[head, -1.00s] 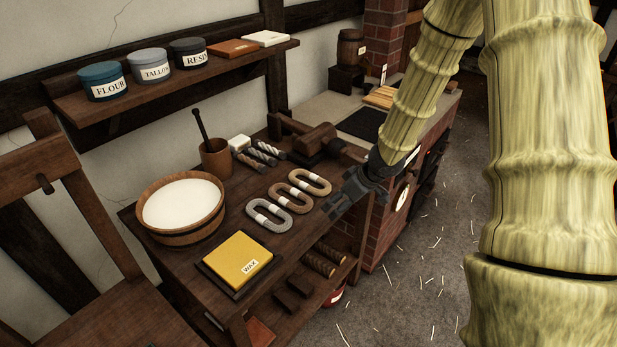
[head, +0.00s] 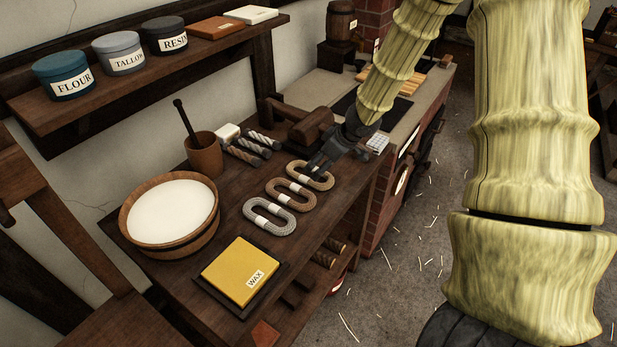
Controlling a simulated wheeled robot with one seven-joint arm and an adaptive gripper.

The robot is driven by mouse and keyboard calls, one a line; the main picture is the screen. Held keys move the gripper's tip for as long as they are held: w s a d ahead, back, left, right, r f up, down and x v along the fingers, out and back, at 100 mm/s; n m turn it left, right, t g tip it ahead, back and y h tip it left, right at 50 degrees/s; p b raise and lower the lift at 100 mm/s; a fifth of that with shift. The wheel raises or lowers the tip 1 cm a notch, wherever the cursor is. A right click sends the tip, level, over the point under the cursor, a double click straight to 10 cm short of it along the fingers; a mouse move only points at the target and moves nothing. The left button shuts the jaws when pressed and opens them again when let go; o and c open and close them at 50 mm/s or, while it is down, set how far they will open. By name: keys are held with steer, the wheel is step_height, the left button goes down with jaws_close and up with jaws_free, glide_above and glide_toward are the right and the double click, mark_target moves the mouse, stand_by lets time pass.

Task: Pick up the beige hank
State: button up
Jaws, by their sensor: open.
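The beige hank (head: 322,186) is the farthest of three looped hanks in a row on the dark wooden bench (head: 215,322), each with a white band. The brown hank (head: 281,201) lies in the middle and the grey hank (head: 284,229) is nearest. My gripper (head: 318,166) is open, with its fingers pointing down-left at the far side of the beige hank and covering a little of it. I cannot tell whether the fingers touch it.
A wooden tub of white powder (head: 207,240) and a yellow wax block (head: 238,268) stand nearer on the bench. Striped rolls (head: 245,153), a brown cup (head: 202,158) and a wooden clamp-like tool (head: 312,127) lie behind. A brick stove (head: 375,215) adjoins at right.

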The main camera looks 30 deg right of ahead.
steer(key=shift+w+b+x, duration=0.25)
steer(key=shift+b+x, duration=0.6)
steer(key=shift+x, duration=2.3)
steer(key=shift+a+r, duration=0.1)
steer(key=shift+r, duration=0.15)
steer(key=shift+s, duration=0.1)
steer(key=c, duration=0.8)
